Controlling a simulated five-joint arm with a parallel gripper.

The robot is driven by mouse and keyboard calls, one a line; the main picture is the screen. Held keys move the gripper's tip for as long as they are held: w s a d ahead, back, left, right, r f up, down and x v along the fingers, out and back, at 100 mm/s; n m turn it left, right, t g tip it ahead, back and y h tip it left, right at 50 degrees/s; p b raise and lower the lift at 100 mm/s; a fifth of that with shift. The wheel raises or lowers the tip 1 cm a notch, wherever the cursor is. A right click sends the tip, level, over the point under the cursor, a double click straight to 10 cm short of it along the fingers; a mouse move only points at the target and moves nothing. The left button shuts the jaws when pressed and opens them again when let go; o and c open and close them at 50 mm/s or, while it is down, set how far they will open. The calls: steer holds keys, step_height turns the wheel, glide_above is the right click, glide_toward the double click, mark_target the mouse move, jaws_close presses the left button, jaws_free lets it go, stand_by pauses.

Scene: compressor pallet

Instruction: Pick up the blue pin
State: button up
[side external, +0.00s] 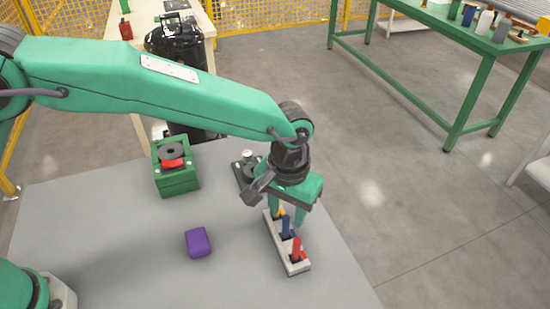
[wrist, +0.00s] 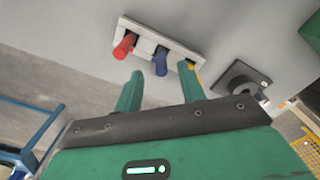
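The blue pin (side external: 287,228) stands in the middle of a light grey holder block (side external: 279,253), between a red pin (side external: 297,249) and a yellow pin (side external: 280,212). My gripper (side external: 286,215) is over the holder, pointing down, with its green fingers spread near the yellow and blue pins. In the wrist view my gripper (wrist: 161,68) is open, and the blue pin (wrist: 160,61) shows between the fingertips. I cannot tell whether a finger touches it. The red pin (wrist: 124,45) is left of the fingers. The yellow pin (wrist: 191,66) is mostly hidden behind the right finger.
A purple block (side external: 198,242) lies left of the holder on the grey table (side external: 110,240). A green box (side external: 176,170) with a dark disc and red part stands further back. A dark square fixture (wrist: 243,84) sits close beyond the holder's yellow-pin end.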

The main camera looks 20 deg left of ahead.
mark_target(286, 217)
steer(key=shift+w+a+f, duration=0.1)
steer(key=shift+f, duration=2.6)
jaws_close()
